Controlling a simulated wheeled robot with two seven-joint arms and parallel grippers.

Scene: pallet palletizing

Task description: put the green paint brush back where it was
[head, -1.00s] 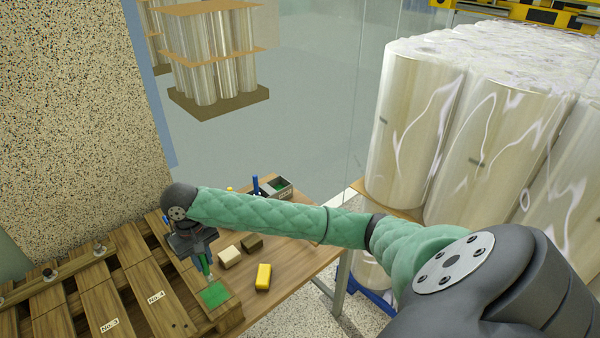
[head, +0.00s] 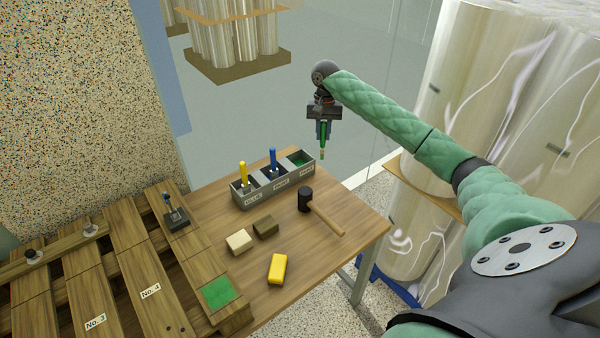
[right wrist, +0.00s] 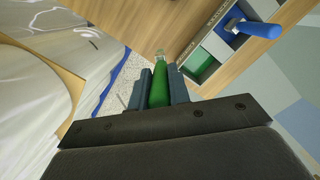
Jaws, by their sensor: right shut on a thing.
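My right gripper (head: 323,131) is shut on the green paint brush (head: 322,148), which hangs tip down in the air. In the head view it is just right of the three-compartment box (head: 262,191) and appears higher than it. In the right wrist view, the green brush (right wrist: 159,86) sits between the fingers, apart from the box (right wrist: 215,37). The box's right compartment (head: 301,158) has a green inside and no brush. A yellow brush (head: 243,174) stands in the left compartment and a blue brush (head: 273,160) in the middle one. My left gripper is not in view.
A mallet (head: 322,211), a yellow block (head: 278,268), a cream block (head: 239,242) and a brown block (head: 265,227) lie on the wooden table (head: 345,250). A wooden pallet (head: 110,285) with a green painted patch (head: 218,292) is at left. Wrapped rolls (head: 490,90) stand at right.

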